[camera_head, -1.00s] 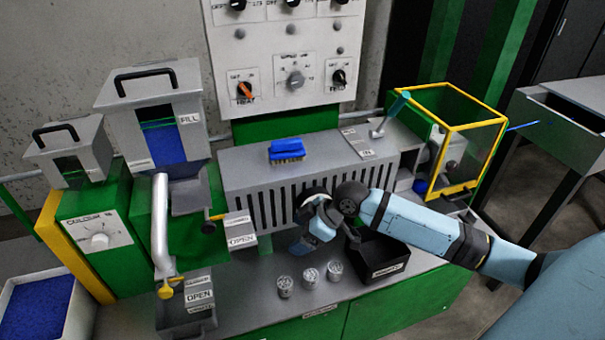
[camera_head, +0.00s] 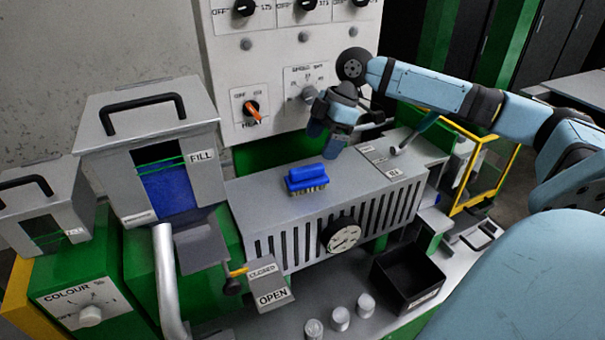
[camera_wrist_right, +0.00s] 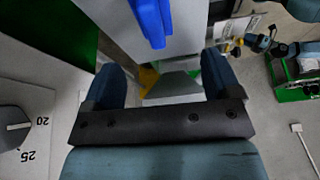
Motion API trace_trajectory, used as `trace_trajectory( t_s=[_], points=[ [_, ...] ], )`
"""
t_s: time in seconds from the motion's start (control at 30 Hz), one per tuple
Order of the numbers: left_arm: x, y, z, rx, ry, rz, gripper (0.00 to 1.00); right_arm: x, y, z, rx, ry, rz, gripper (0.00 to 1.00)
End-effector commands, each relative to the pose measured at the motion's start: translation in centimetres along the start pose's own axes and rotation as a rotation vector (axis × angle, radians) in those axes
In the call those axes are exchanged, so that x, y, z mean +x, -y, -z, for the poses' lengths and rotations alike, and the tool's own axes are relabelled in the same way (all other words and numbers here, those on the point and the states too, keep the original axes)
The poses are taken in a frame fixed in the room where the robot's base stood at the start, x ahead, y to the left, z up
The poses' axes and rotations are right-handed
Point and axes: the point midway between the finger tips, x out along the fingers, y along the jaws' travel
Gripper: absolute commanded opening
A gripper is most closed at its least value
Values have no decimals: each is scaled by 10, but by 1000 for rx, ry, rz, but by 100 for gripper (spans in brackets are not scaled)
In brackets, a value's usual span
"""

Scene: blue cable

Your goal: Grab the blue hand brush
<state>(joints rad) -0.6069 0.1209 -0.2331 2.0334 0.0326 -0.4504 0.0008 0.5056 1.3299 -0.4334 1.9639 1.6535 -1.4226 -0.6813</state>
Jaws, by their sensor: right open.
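The blue hand brush (camera_head: 307,178) lies on top of the grey slotted housing (camera_head: 352,174), blue back up and bristles down. In the right wrist view the brush (camera_wrist_right: 153,20) shows at the top edge, partly cut off, beyond the fingers. My right gripper (camera_head: 324,143) is open and empty. It hangs above the back of the housing, behind and a little right of the brush, not touching it. In the right wrist view its two fingers (camera_wrist_right: 163,88) stand well apart. My left gripper is not in view.
A control panel with knobs (camera_head: 290,60) stands close behind my right gripper. A grey FILL hopper (camera_head: 105,150) is at left. A black bin (camera_head: 405,275) and small cups (camera_head: 340,318) sit in front. A yellow-framed guard (camera_head: 470,165) is at right. The housing top around the brush is clear.

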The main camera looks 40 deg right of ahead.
Motion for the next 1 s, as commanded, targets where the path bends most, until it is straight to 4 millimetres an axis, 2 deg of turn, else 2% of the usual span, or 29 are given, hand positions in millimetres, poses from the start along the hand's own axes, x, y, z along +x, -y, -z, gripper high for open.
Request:
trace_trajectory(
  t_s=[0.1, 0.2, 0.47, 0.8, 1.0],
  points=[
    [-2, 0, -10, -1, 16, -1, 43, 26, 0, 0, 0, -2, 3, 83],
    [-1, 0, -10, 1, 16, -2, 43, 40, 0, 0, 1, -1, 2, 83],
    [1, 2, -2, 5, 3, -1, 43, 56, -2, 0, 1, -2, 0, 83],
    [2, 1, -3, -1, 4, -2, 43, 101, -8, 0, 1, -1, 0, 83],
    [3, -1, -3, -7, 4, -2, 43, 103, -8, 0, 0, 0, -2, 83]
  ],
)
